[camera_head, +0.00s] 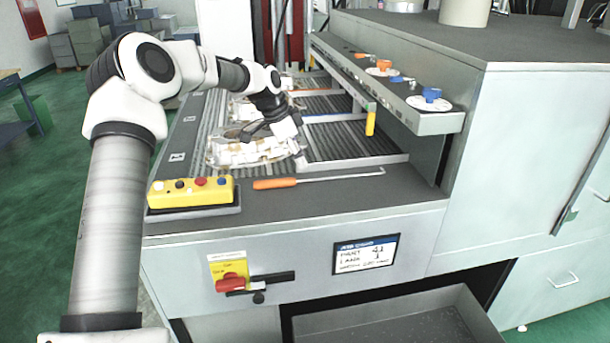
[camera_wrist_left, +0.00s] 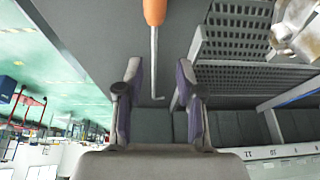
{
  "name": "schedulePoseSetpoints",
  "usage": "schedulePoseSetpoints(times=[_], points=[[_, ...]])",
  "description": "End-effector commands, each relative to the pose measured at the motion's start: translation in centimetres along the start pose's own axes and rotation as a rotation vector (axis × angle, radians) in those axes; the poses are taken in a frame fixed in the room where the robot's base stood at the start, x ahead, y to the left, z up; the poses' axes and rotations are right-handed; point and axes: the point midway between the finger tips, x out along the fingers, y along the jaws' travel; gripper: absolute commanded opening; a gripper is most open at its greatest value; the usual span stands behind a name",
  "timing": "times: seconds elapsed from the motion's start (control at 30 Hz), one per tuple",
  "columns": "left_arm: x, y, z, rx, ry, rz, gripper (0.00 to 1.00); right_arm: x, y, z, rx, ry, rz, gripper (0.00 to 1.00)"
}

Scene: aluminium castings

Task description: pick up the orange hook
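The orange hook lies flat on the grey front ledge of the bench, with its orange handle (camera_head: 275,183) to the left and its thin metal rod running right to a small bent tip. In the left wrist view its handle (camera_wrist_left: 154,12) is at the top, and the rod runs down to the bent end, which appears between the fingers. My left gripper (camera_head: 248,132) is behind the hook in the head view, above the slatted bed. In the left wrist view the gripper (camera_wrist_left: 158,95) is open and empty, its fingers apart. My right gripper is not in view.
A yellow button box (camera_head: 190,191) stands left of the handle. A pale casting (camera_head: 255,150) lies on the slatted bed (camera_head: 345,140) behind the hook. A grey cabinet (camera_head: 530,150) with a small shelf rises to the right. The ledge in front of the hook is clear.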

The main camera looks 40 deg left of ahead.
Motion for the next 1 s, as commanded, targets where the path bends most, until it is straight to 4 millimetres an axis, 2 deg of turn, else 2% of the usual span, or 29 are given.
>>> schedulePoseSetpoints(times=[0.17, 0.33, 0.43, 0.6, 0.63, 0.7, 0.73, 1.0], points=[[2.2, 0.1, 0.2, 0.000, -0.003, 0.003, 0.37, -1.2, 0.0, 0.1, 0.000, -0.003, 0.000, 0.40], [5.4, 0.1, 0.7, 0.000, -0.004, 0.002, 0.37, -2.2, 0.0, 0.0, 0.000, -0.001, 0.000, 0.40], [6.2, 0.1, 0.7, 0.001, -0.002, 0.000, 0.37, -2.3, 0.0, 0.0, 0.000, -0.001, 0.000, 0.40], [6.3, 0.1, 0.7, 0.001, -0.001, 0.000, 0.37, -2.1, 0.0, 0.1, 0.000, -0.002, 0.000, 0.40], [6.3, 0.1, 0.7, 0.001, -0.001, 0.000, 0.30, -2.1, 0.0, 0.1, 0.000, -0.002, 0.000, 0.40], [6.3, 0.1, 0.7, 0.001, -0.001, 0.000, 0.06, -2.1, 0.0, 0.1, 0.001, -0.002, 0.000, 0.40], [6.3, 0.1, 0.7, 0.001, -0.001, 0.000, 0.00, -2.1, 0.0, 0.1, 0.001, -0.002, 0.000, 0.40], [6.3, 0.1, 0.7, 0.000, -0.001, 0.000, 0.00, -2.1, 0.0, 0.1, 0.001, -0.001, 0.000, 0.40]])
